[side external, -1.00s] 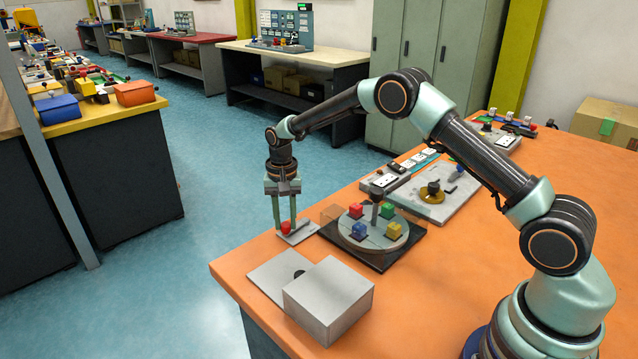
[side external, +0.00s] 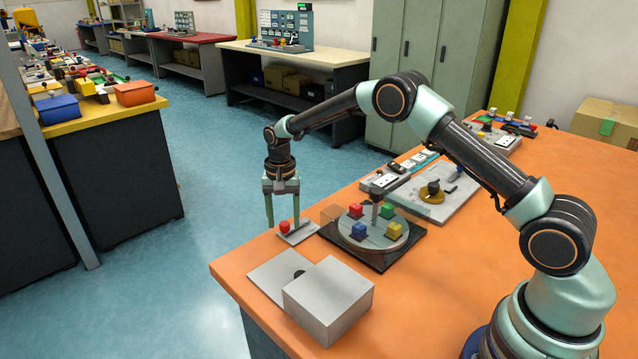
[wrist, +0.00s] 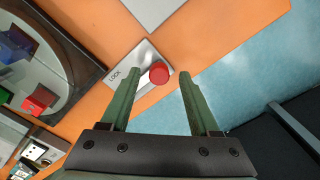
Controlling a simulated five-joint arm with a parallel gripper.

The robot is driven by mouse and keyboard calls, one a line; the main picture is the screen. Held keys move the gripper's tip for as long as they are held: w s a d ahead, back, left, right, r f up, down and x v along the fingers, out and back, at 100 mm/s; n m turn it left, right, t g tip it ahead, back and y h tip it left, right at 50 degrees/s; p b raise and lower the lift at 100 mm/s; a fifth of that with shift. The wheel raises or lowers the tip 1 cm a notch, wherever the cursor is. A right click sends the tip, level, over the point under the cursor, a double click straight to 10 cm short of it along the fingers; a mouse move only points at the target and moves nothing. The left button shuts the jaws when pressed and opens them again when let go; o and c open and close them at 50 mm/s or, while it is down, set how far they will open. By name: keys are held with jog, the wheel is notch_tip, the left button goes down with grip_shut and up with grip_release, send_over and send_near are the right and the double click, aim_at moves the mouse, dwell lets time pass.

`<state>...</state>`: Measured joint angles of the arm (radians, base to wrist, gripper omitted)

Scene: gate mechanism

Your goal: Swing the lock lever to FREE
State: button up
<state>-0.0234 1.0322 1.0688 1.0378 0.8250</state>
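The lock lever's red knob (side external: 285,228) sits on a small grey plate (side external: 302,234) near the bench's far left edge. In the wrist view the red knob (wrist: 160,72) is at the end of a short pale lever, and the plate (wrist: 146,52) carries the word LOCK to the left of the lever. No FREE marking can be read. My gripper (side external: 282,222) is over the plate, pointing down. Its green fingers are spread wide, one on each side of the knob, with gaps visible in the wrist view (wrist: 156,74). It holds nothing.
A round turntable (side external: 373,246) with several coloured blocks on a dark base stands close to the right of the plate. A grey box (side external: 328,305) and a flat grey panel (side external: 282,274) lie nearer the camera. The bench edge is just left of the plate.

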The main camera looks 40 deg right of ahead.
aim_at(284, 223)
notch_tip(284, 223, up, 12)
dwell(0.6)
jog(key=shift+r, duration=0.15)
